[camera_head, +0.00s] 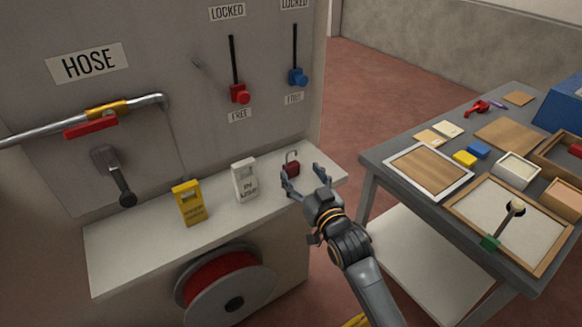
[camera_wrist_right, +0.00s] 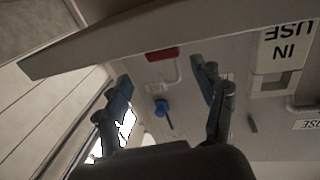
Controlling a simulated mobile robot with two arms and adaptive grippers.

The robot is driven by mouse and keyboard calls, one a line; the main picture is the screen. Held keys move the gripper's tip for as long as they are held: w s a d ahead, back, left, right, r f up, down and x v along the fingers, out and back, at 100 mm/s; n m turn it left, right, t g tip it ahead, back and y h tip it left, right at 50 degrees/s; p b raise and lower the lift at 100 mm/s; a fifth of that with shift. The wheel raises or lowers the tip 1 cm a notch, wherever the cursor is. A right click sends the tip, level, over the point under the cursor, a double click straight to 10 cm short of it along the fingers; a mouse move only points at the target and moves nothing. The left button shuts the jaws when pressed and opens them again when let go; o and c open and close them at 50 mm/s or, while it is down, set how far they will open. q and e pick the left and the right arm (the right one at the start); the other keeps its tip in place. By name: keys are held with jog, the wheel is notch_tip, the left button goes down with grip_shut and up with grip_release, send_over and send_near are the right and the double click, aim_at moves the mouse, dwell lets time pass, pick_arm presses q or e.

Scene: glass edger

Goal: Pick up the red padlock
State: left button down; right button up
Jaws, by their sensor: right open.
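The red padlock (camera_head: 291,168) stands on the pale shelf (camera_head: 135,250) near its right end, with its metal shackle upward. My right gripper (camera_head: 303,180) is open and empty, just in front of the padlock, with its fingers pointing towards it. In the right wrist view, which is upside down, the padlock's red body (camera_wrist_right: 162,54) shows beyond and between the two open fingers (camera_wrist_right: 162,76). The fingers look apart from it. My left gripper is not in view.
A white "IN USE" tag (camera_head: 246,180) and a yellow tag (camera_head: 189,203) stand left of the padlock. Red (camera_head: 240,94) and blue (camera_head: 297,77) levers are on the panel above. A grey table (camera_head: 385,160) with trays and blocks stands at right. A hose reel (camera_head: 225,285) is below the shelf.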

aim_at(292, 165)
jog(key=shift+a+p+x, duration=0.15)
jog(key=shift+p+x, duration=0.2)
jog(key=shift+x, duration=0.95)
jog(key=shift+a+p+x, duration=0.2)
jog(key=shift+p+x, duration=0.1)
jog(key=shift+x, duration=1.05)
jog(key=shift+s+r, duration=0.1)
jog(key=shift+s, duration=0.05)
jog(key=c, duration=1.3)
